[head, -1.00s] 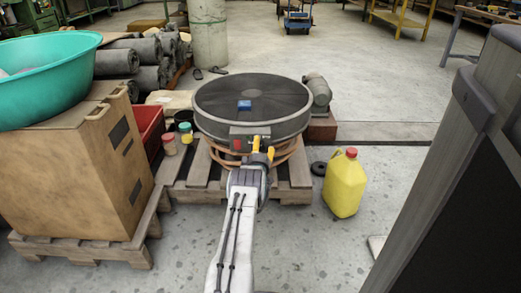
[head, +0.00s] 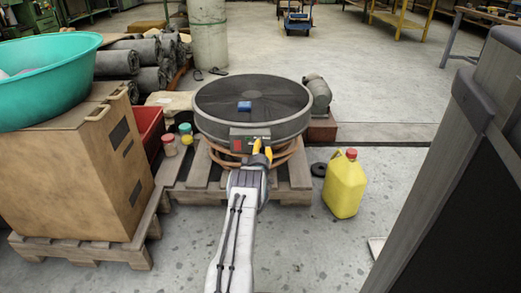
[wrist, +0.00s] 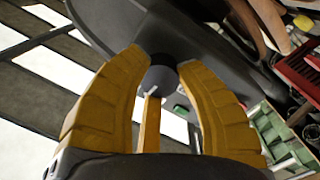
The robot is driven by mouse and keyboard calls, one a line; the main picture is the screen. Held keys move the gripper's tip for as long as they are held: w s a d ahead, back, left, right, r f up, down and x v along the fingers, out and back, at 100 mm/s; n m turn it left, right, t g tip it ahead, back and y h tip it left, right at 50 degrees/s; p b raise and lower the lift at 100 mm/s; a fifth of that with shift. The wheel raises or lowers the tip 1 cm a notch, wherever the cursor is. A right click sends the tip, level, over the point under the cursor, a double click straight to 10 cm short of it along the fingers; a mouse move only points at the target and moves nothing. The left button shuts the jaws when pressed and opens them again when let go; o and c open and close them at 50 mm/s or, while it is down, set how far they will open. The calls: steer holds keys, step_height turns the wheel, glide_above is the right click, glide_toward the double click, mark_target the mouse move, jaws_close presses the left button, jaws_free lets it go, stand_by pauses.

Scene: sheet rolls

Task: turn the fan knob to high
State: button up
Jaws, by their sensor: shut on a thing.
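The fan (head: 253,105) is a large dark round drum fan, lying with its grille up. A grey control box (head: 247,133) with a red switch (head: 237,145) is on its front side. My gripper (head: 262,148) is at the right part of this box, and its yellow fingers hide the fan knob in the head view. In the wrist view, the dark round fan knob (wrist: 162,79) sits between the tips of my gripper (wrist: 163,65). The fingers are shut on it. The knob's pointer and any setting marks cannot be read.
The fan rests on coiled hose on a wooden pallet (head: 207,190). A yellow jug (head: 344,187) stands to the right. Small jars (head: 170,146) and a red crate (head: 149,133) are left, beside a large carton (head: 75,180). A blue object (head: 244,107) lies on the grille.

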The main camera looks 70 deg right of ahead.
steer(key=m, duration=0.5)
jaws_close()
steer(key=o, duration=1.2)
jaws_free()
steer(key=v, duration=1.2)
steer(key=shift+r, duration=0.2)
